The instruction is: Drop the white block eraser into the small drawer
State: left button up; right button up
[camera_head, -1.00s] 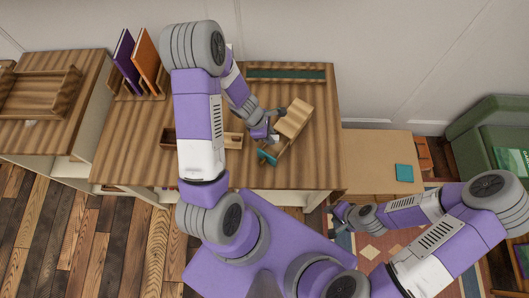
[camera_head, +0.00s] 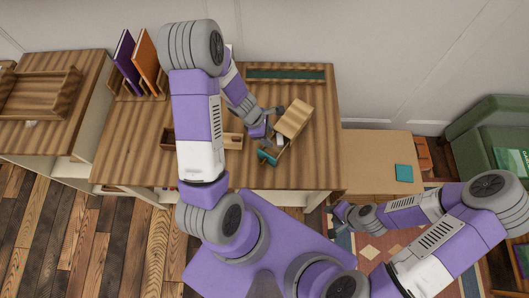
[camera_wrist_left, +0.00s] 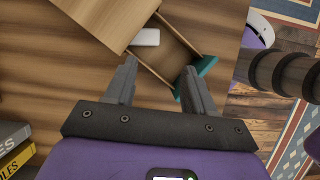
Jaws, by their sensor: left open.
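The small drawer (camera_head: 268,157), with a teal front, is pulled out of a little wooden cabinet (camera_head: 295,117) on the plank-topped desk. In the left wrist view the open drawer (camera_wrist_left: 172,57) holds the white block eraser (camera_wrist_left: 146,37) near the cabinet end. The eraser also shows as a small white patch in the head view (camera_head: 279,141). My left gripper (camera_head: 276,121) is open and empty, beside the cabinet and drawer; its spread fingers show in the wrist view (camera_wrist_left: 158,80). My right gripper (camera_head: 341,213) hangs low right of the desk; its jaws are too small to read.
A book rack with a purple book (camera_head: 124,60) and an orange book (camera_head: 147,60) stands at the desk's back left. A long tray with a green inlay (camera_head: 286,74) lies along the back. A lower wooden surface holds a teal square (camera_head: 404,173) at right.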

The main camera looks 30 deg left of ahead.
pick_arm(q)
jog(key=p+v, duration=0.2)
jog(key=v, duration=0.4)
pick_arm(e)
notch_tip(320, 180, up, 3)
jog(key=shift+f, duration=0.1)
jog(key=shift+s, duration=0.1)
